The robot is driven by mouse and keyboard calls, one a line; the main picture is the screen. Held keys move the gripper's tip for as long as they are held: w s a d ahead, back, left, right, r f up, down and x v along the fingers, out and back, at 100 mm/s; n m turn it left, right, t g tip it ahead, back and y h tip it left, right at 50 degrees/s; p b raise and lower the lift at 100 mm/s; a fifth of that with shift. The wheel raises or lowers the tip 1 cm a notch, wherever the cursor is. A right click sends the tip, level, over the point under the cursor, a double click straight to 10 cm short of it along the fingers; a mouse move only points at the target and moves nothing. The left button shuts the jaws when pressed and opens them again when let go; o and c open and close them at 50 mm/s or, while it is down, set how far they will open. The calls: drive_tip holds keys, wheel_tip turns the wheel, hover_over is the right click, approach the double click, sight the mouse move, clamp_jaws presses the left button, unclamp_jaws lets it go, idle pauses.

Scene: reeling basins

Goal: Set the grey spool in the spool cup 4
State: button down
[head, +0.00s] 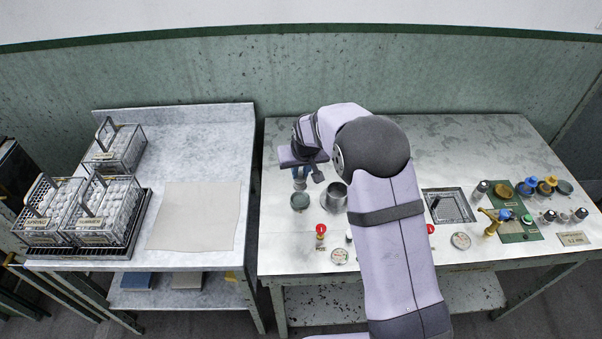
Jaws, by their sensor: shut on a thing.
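My gripper (307,173) points down over the left part of the right-hand table, just behind a small green cup (300,201). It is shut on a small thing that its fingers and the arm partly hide. Blue and dark grey parts show below the lavender gripper body, but I cannot tell for sure that the held thing is the grey spool. Several small spool-like pieces and cups stand at the right end of the table, around a green mat (517,235). They are too small to read any numbers, so I cannot tell which cup is spool cup 4.
A metal pot (334,197) stands just right of my gripper. A square drain (448,206) lies right of my arm. Wire baskets of white cocoons (104,207) stand on the left table. The right table's back is clear.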

sight(301, 180)
drive_tip(key=shift+f, duration=0.15)
drive_tip(key=shift+f+b, duration=1.35)
drive_tip(key=shift+f, duration=0.55)
drive_tip(key=shift+f, duration=0.2)
idle(0.4)
drive_tip(key=shift+f+b, duration=0.3)
drive_tip(key=shift+b, duration=0.15)
drive_tip(key=shift+f+b, duration=0.7)
drive_tip(key=shift+f, duration=0.2)
idle(1.4)
drive_tip(key=c, duration=1.1)
unclamp_jaws()
